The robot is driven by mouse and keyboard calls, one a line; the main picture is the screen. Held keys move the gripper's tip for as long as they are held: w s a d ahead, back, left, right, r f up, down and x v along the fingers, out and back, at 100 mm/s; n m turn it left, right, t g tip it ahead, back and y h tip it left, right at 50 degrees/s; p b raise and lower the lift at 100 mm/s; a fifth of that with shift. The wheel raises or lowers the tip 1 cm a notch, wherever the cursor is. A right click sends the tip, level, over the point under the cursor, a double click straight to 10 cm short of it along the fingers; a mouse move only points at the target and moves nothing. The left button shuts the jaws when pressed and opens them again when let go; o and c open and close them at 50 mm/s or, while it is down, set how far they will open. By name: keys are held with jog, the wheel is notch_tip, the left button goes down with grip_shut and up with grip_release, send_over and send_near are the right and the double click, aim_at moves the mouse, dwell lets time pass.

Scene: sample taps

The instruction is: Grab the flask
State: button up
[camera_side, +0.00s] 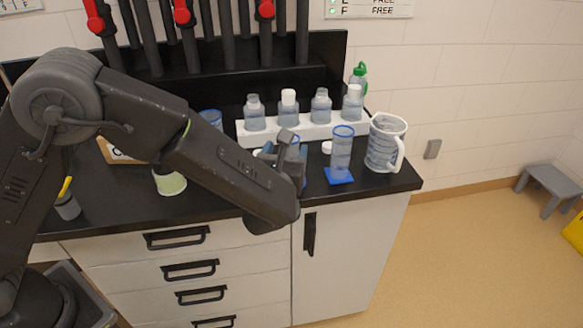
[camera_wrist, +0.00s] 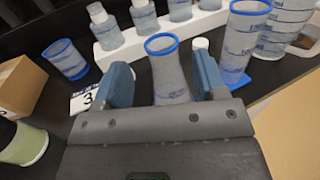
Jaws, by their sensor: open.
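The flask (camera_wrist: 170,82) is a clear grey-blue vessel with a blue rim, widening towards its base. In the wrist view it stands upright between the two blue fingers of my gripper (camera_wrist: 163,80). The fingers are open, one on each side, with a visible gap at the left. I cannot tell whether the right finger touches it. The flask's lower part is hidden behind my gripper body. In the side view my gripper (camera_side: 284,157) is low over the black counter near its front edge, and it and my arm hide most of the flask.
A blue-rimmed cylinder (camera_side: 341,150) on a blue base and a measuring jug (camera_side: 384,142) stand to the right. Several bottles stand in a white rack (camera_side: 245,137) behind. A blue-rimmed beaker (camera_wrist: 66,60), a cardboard box (camera_wrist: 20,86) and a green-filled container (camera_wrist: 24,145) are left.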

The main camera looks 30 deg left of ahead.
jog(key=shift+r+x, duration=0.15)
jog(key=shift+x, duration=1.5)
jog(key=shift+r+x, duration=0.1)
jog(key=shift+x, duration=1.55)
jog(key=shift+d, duration=0.1)
jog(key=c, duration=1.2)
grip_shut()
jog(key=shift+r, duration=0.15)
